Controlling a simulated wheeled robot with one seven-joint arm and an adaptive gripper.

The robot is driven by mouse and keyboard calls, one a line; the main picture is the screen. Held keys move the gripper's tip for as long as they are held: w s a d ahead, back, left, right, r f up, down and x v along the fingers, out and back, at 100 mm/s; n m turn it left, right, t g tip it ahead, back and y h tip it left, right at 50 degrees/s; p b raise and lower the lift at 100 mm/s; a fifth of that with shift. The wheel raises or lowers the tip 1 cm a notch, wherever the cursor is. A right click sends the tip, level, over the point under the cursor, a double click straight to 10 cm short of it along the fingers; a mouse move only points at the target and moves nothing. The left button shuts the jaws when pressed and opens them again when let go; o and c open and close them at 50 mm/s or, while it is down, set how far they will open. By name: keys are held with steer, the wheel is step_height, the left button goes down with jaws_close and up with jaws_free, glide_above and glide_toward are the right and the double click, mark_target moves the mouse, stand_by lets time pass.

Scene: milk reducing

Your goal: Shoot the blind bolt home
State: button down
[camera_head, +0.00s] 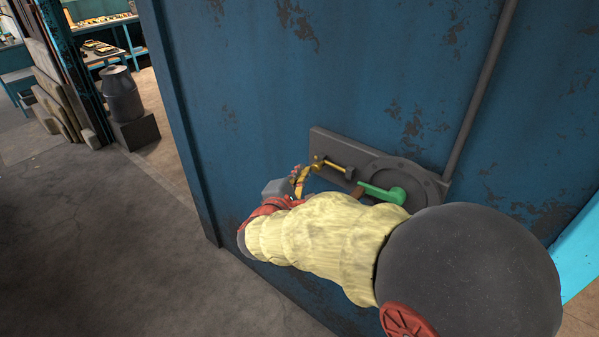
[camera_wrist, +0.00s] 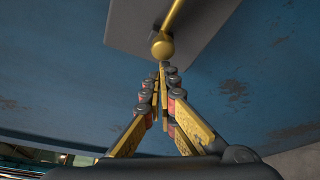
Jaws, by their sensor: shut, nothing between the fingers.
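A brass bolt handle (camera_head: 333,166) with a round knob sticks out from a dark grey plate (camera_head: 347,148) on a blue metal door (camera_head: 270,100). In the wrist view the knob (camera_wrist: 162,47) is straight ahead of my fingertips, with its rod running up and to the right. My gripper (camera_head: 301,170) is just left of the knob in the head view. In the wrist view my gripper (camera_wrist: 163,70) has its fingertips together, holding nothing. The tips are very close to the knob; I cannot tell whether they touch. My arm hides part of the plate's lower side.
A green lever (camera_head: 382,192) on a round grey housing (camera_head: 425,180) sits right of the bolt. A grey pipe (camera_head: 482,90) runs up the door. Open floor (camera_head: 80,230) lies to the left, with a dark barrel (camera_head: 121,95) and leaning slabs (camera_head: 52,90) behind.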

steer(key=s+d+b, duration=0.1)
steer(key=s+d, duration=0.1)
steer(key=d, duration=0.1)
steer(key=shift+s+d+b, duration=0.2)
steer(key=shift+s+b, duration=0.1)
steer(key=shift+b, duration=0.05)
steer(key=shift+a+f, duration=0.1)
steer(key=s+a, duration=0.5)
steer(key=s, duration=0.2)
steer(key=shift+s+a, duration=0.25)
steer(key=shift+a, duration=0.1)
steer(key=shift+f, duration=0.1)
stand_by(0.5)
